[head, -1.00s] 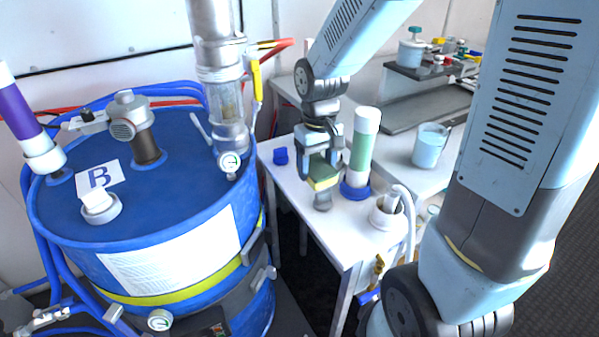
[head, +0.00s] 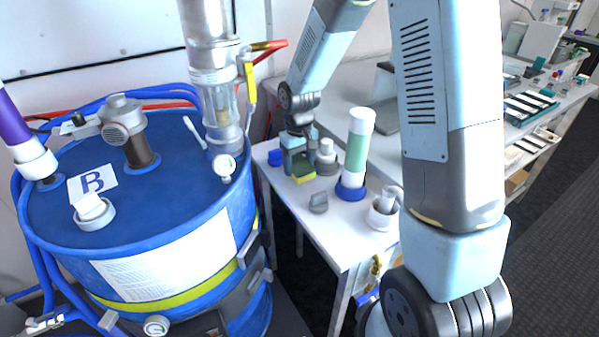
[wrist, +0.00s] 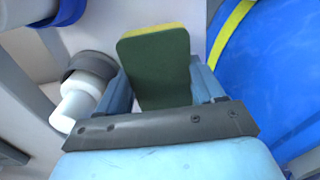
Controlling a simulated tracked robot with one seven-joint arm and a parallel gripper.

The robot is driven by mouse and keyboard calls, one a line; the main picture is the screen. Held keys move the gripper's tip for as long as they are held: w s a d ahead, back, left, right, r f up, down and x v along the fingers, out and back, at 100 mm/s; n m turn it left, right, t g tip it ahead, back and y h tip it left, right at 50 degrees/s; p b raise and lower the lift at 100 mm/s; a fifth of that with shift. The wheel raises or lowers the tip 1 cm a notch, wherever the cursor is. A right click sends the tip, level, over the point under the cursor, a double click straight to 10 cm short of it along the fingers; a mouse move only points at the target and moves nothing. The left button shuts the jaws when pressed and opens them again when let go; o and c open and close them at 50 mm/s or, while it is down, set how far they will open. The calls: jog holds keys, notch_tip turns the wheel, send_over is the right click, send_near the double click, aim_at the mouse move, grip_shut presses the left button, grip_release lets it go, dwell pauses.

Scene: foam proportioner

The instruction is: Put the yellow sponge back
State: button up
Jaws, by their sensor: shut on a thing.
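The sponge has a yellow layer and a dark green layer. In the wrist view the sponge (wrist: 155,65) stands between my two fingers, its green face toward the camera and a yellow edge at the top. My gripper (wrist: 160,85) is shut on it. In the head view my gripper (head: 297,163) is low over the back left part of the white table, with the sponge (head: 303,172) under it. I cannot tell whether the sponge touches the table.
A white and grey fitting (head: 326,156) stands close to the right of my gripper. The blue drum (head: 130,215) is on the left.

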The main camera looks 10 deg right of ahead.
aim_at(299, 162)
jog(key=shift+w+f, duration=0.4)
jog(key=shift+f, duration=1.65)
jog(key=o, duration=1)
jog(key=shift+f, duration=0.1)
notch_tip(299, 162, up, 12)
jog(key=shift+r, duration=0.15)
